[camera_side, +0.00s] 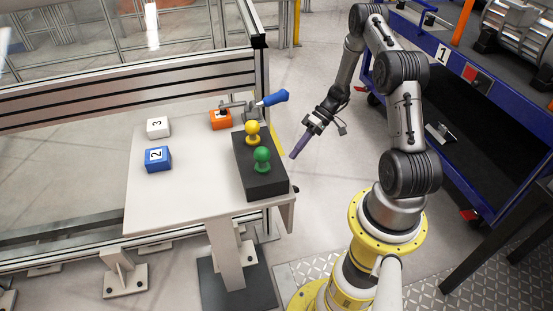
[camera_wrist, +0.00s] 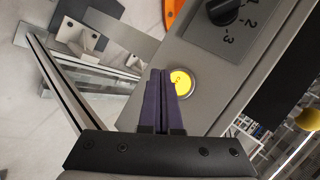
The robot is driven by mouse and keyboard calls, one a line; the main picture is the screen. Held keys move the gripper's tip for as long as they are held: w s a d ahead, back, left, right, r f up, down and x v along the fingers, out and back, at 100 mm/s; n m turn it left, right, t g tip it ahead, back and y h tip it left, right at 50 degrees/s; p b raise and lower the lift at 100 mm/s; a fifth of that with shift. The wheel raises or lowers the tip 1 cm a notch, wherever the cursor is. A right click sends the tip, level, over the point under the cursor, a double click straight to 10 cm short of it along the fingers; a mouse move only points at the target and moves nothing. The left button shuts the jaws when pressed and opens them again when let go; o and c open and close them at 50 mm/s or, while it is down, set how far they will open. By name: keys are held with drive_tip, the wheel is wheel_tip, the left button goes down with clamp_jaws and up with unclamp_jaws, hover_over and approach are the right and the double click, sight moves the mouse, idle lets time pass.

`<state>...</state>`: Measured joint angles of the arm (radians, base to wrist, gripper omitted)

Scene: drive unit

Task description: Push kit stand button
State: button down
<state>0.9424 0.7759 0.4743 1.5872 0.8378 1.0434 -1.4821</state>
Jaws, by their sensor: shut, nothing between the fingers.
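A round yellow button (camera_wrist: 183,82) with a pale ring sits on a grey panel (camera_wrist: 205,112) in the wrist view. My gripper (camera_wrist: 162,72) has purple fingers, closed together and empty. The fingertips overlap the left edge of the button in that view; I cannot tell whether they touch it. In the side view my gripper (camera_side: 293,156) points down and left, beside the right edge of the light table (camera_side: 190,190). The button does not show in the side view.
A black dial (camera_wrist: 226,10) numbered 1 to 3 is beside the button. On the table are a black block (camera_side: 262,184) with yellow (camera_side: 253,129) and green (camera_side: 262,158) knobs, a blue-handled tool (camera_side: 272,99), and blue (camera_side: 158,160), white (camera_side: 158,127) and orange (camera_side: 220,120) blocks.

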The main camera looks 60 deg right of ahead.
drive_tip(key=s+d, duration=0.3)
idle(0.4)
drive_tip(key=a+r+n+g+h, duration=0.1)
drive_tip(key=a+r+h, duration=0.1)
drive_tip(key=a+r, duration=0.35)
drive_tip(key=w+a+r+g+h, duration=0.1)
drive_tip(key=a+r, duration=0.2)
drive_tip(key=r, duration=0.6)
drive_tip(key=a+r+n+g+h, duration=0.1)
drive_tip(key=a+r+h, duration=0.1)
drive_tip(key=a+r, duration=0.35)
drive_tip(key=s+a+r+t+h, duration=0.4)
drive_tip(key=s+a+r, duration=0.4)
drive_tip(key=s+r, duration=0.4)
drive_tip(key=shift+s+t, duration=0.5)
